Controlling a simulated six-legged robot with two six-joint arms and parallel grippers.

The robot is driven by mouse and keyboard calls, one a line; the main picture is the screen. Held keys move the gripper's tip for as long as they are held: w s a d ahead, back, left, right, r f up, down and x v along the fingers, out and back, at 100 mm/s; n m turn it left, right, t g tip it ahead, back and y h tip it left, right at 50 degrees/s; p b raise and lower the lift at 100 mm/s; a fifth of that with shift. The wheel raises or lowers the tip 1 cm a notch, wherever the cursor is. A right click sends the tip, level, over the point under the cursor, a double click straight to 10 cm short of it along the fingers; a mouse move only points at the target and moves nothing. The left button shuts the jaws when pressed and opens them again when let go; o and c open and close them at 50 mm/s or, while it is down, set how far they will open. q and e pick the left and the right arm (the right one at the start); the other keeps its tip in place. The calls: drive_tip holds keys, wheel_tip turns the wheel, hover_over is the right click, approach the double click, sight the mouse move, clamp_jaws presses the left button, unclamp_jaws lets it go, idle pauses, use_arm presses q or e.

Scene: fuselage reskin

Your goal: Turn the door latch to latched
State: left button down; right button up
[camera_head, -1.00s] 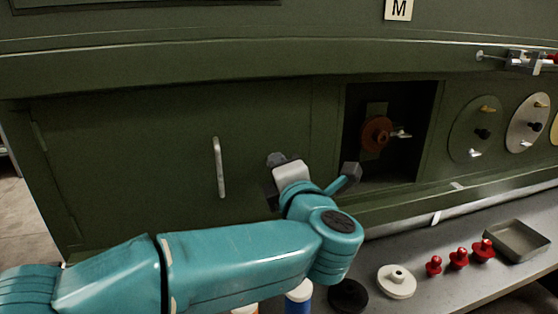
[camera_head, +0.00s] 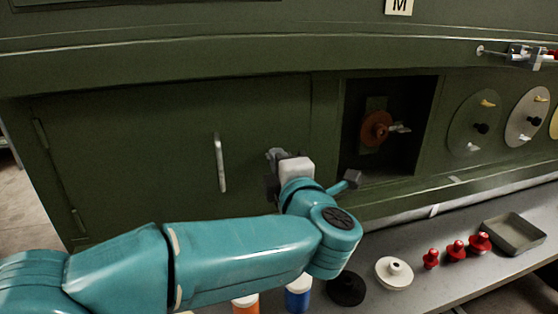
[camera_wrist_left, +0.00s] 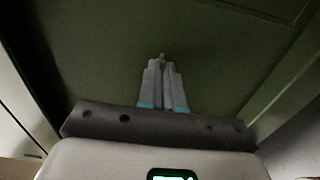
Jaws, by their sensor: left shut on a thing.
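The green door (camera_head: 130,150) is closed in the green fuselage wall, with a pale vertical handle (camera_head: 220,162). My left gripper (camera_head: 271,165) is at the door's right edge in the head view. The wrist camera shows its two grey fingers (camera_wrist_left: 164,78) close together against the green panel. They are shut on the door latch (camera_wrist_left: 162,56), of which only a small grey tip shows between the fingertips. The rest of the latch is hidden by the fingers, so its angle cannot be told. My right gripper is not in view.
Right of the gripper is an open dark recess with a brown round valve (camera_head: 376,129). Round plates (camera_head: 474,128) follow further right. A grey shelf below holds a white disc (camera_head: 394,272), a black disc (camera_head: 346,288), red knobs (camera_head: 456,250) and a grey tray (camera_head: 514,234).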

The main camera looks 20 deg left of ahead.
use_arm(q)
drive_tip(key=c, duration=1.3)
unclamp_jaws()
drive_tip(key=b+v, duration=0.3)
drive_tip(key=v, duration=1.3)
drive_tip(key=shift+s+d, duration=0.1)
drive_tip(key=shift+d, duration=0.05)
